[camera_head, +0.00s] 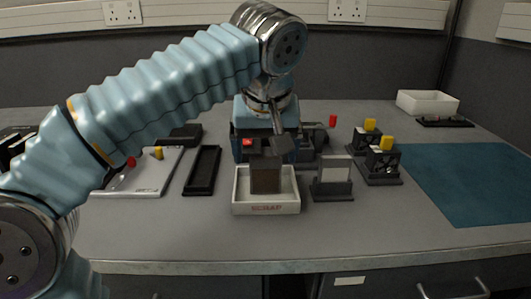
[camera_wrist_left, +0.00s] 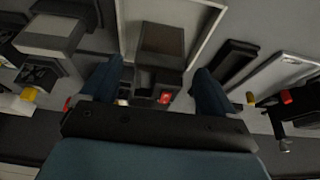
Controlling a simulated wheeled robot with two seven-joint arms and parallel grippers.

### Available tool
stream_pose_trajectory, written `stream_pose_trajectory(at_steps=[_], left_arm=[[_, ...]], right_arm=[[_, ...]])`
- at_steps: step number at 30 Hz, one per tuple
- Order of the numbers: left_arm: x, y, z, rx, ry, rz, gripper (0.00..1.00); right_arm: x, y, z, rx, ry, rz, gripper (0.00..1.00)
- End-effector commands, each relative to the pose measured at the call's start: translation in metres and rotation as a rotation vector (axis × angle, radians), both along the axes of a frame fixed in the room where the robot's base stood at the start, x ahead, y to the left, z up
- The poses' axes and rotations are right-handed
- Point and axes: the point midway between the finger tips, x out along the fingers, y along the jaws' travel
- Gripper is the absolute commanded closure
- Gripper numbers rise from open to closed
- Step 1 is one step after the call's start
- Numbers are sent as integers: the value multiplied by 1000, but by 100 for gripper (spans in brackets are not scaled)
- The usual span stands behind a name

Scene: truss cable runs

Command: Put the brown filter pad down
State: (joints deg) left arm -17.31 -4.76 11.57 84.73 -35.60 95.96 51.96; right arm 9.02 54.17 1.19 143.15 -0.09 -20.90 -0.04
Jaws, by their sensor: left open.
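The brown filter pad (camera_head: 266,179) stands upright in the white tray marked SCRAP (camera_head: 266,209), with the tray's walls around its lower part. It also shows in the left wrist view (camera_wrist_left: 161,42), beyond my fingers. My left gripper (camera_head: 267,152) is open, its dark blue fingers spread to either side with nothing held between them. In the left wrist view the open fingers (camera_wrist_left: 158,84) are apart from the pad. The head view does not clearly show the gap between fingertips and pad. My right gripper is in neither view.
A pale pad in a dark stand (camera_head: 333,178) is just right of the tray. Black stands with yellow knobs (camera_head: 383,163) are farther right, beside a teal mat (camera_head: 470,182). A narrow black tray (camera_head: 202,170) and a white board (camera_head: 145,173) lie left. The front strip is clear.

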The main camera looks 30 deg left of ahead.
Motion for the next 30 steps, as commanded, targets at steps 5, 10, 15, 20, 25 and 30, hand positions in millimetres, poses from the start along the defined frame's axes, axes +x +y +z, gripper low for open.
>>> stream_pose_trajectory(at_steps=[5, 10, 15, 20, 25, 30], left_arm=[[-13, -9, 44, -2, -3, -2, 12], [-25, -16, 77, -2, -2, -2, 12], [-32, -21, 95, -1, -1, -3, 12], [-34, -21, 99, 0, 1, -1, 12], [-34, -21, 99, 0, 1, -1, 12], [-34, -21, 99, 0, 0, -1, 12]], right_arm=[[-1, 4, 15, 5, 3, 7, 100], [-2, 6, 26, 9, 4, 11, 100], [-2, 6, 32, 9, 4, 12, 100], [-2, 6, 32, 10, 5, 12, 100], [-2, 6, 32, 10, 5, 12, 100], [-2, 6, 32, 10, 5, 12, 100]])
